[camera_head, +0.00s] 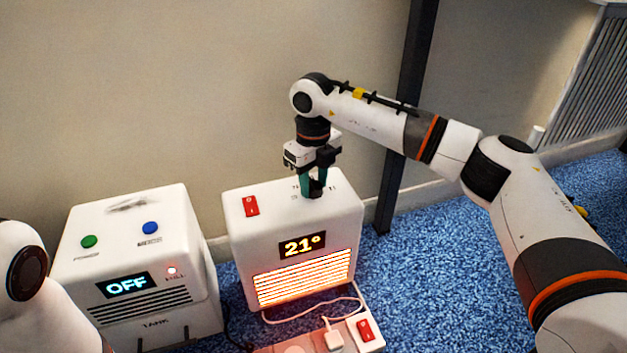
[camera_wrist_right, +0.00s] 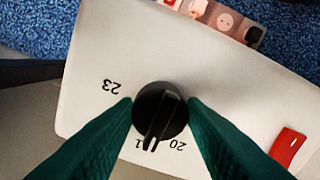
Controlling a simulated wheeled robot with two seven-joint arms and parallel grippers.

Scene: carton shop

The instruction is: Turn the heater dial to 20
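The white heater (camera_head: 237,225) stands on the carpet; its display (camera_head: 302,246) reads 21° and its grille glows orange. Its black dial (camera_wrist_right: 160,112) is on the top face, with printed numbers around it. In the right wrist view, 23 and 20 are readable and another number is partly hidden by a finger. My right gripper (camera_head: 314,190) comes down from above. Its green fingers (camera_wrist_right: 161,106) lie against both sides of the dial, shut on it. My left gripper is out of view; only a white arm part shows.
A red switch (camera_head: 251,206) is on the heater's top left. A white tank box (camera_head: 150,262) with green and blue buttons and an OFF display stands to the left. A power strip (camera_head: 373,345) with a plug and red switch lies in front. A dark post (camera_head: 396,180) stands behind right.

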